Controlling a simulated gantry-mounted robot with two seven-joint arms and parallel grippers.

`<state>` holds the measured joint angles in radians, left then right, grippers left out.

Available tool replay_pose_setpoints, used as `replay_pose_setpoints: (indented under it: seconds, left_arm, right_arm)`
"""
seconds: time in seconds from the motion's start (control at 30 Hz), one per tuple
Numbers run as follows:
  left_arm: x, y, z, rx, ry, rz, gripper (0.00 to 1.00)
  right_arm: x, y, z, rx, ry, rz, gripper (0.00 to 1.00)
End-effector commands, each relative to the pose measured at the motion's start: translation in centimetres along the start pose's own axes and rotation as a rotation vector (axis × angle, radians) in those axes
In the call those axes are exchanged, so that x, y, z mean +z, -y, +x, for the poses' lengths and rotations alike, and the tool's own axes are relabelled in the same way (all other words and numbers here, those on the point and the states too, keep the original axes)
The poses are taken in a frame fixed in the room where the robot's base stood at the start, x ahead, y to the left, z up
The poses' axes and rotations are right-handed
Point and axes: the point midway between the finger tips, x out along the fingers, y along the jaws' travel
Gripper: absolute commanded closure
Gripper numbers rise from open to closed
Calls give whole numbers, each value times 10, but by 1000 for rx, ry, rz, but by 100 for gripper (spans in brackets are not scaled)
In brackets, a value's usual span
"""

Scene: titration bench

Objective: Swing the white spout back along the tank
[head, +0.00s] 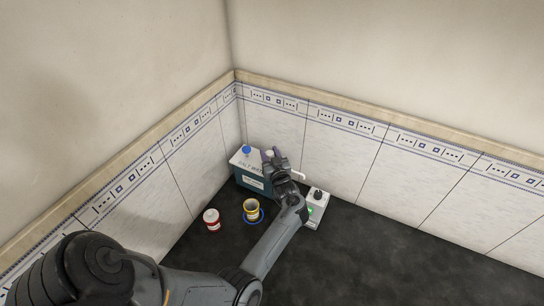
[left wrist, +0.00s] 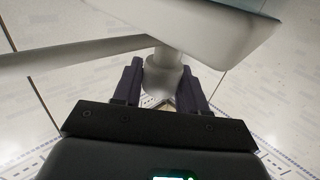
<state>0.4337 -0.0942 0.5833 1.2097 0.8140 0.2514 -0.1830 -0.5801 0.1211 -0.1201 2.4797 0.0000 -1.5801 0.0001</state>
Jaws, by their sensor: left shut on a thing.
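The tank (head: 247,178) is a dark teal and white box with lettering and a blue cap, in the corner of the head view. The white spout (head: 299,175) sticks out to the right from beside my gripper, away from the tank. My left gripper (head: 274,161) is at the tank's right end and covers part of it. In the left wrist view my left gripper (left wrist: 163,88) has its two dark fingers on either side of a pale round stem of the spout (left wrist: 85,55), whose thin arm runs left. My right gripper is in neither view.
A white device (head: 317,206) with a black knob and green light stands right of my arm. Tiled walls close behind.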

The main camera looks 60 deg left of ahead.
Motion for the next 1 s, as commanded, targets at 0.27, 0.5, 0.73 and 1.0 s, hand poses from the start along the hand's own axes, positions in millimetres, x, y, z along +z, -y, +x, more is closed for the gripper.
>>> replay_pose_setpoints:
  seconds: [0.27,0.5,0.73,1.0]
  left_arm:
    - [0,0,0,-2,0,1,100]
    - [0,0,0,-2,0,0,39]
    - [0,0,0,-1,0,0,39]
    - [-1,-2,-8,2,1,0,39]
  right_arm:
    - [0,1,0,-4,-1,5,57]
    - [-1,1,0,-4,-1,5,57]
    - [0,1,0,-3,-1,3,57]
    - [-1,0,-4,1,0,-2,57]
